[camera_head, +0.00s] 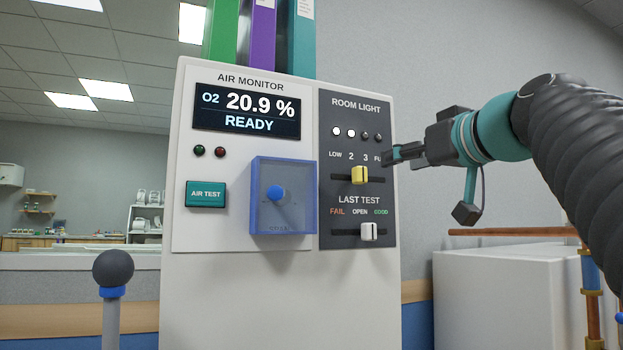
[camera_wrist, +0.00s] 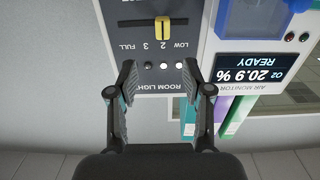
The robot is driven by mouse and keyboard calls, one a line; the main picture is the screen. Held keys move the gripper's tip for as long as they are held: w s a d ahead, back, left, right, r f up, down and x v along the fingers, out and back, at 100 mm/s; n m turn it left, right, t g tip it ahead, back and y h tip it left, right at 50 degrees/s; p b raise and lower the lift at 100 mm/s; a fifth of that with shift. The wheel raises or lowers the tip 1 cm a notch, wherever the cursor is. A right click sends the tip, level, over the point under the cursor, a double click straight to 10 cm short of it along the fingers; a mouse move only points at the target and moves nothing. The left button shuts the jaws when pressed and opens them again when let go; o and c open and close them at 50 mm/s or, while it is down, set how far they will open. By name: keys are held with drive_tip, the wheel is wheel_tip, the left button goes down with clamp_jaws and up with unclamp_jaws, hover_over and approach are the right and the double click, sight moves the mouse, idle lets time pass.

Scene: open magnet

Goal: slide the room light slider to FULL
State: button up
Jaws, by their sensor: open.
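The room light slider has a yellow knob (camera_head: 359,175) in a dark horizontal slot under the labels LOW, 2, 3 and FULL. In the wrist view, which shows the panel upside down, the yellow knob (camera_wrist: 163,30) lines up with the 2. Two indicator lights are lit. My gripper (camera_head: 387,158) is in front of the panel's right edge and hides part of the FULL label. In the wrist view my gripper (camera_wrist: 159,78) is open and empty, its fingers on either side of the indicator lights. It is apart from the knob.
Below is a LAST TEST slider with a white knob (camera_head: 369,232). A blue clear cover (camera_head: 283,196) over a blue button juts out left of the light panel. Binders (camera_head: 262,38) stand on top of the monitor. Free room lies right of the monitor, above a white box (camera_head: 510,290).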

sight(363, 172)
drive_tip(key=p+x, duration=0.3)
drive_tip(key=x, duration=1)
drive_tip(key=shift+w+a+f, duration=0.1)
drive_tip(key=shift+w+a, duration=0.05)
drive_tip(key=shift+a, duration=0.15)
clamp_jaws()
